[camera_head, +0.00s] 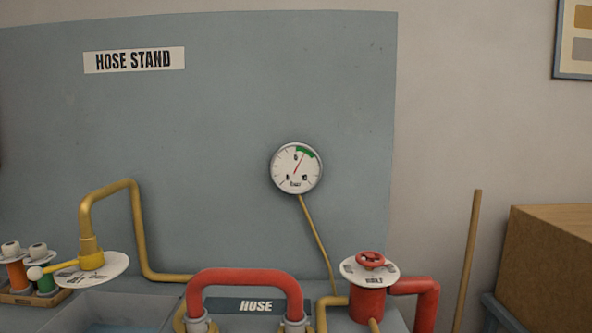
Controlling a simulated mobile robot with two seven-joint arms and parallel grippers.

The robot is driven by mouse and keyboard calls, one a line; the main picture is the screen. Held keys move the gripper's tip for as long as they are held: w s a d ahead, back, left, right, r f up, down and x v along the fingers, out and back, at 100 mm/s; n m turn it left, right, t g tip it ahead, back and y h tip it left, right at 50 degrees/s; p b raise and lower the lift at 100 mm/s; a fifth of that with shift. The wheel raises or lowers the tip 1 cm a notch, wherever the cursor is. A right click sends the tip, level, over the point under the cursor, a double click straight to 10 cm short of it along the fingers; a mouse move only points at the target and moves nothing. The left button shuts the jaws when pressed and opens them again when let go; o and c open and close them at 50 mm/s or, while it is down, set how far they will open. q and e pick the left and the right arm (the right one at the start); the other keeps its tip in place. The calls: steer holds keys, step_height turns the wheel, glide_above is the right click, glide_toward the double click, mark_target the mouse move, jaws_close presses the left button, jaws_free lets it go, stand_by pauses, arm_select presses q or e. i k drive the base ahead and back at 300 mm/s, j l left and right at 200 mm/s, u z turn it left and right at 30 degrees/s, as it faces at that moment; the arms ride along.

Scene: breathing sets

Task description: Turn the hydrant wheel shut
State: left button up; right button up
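The hydrant wheel (370,259) is a small red handwheel at the lower right of the head view. It sits on top of a round white label disc (384,277) on a red hydrant body (367,304). A red pipe (425,290) leaves the hydrant to the right and bends down. A round pressure gauge (296,168) hangs on the grey panel, its red needle pointing up and slightly right, at the start of the green band. Neither gripper is in view.
A yellow pipe with a lever valve (90,255) stands over a grey basin at left. A brown box (548,265) and a wooden pole (467,260) are at right.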

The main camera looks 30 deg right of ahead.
mark_target(371, 257)
steer(key=z, duration=1.35)
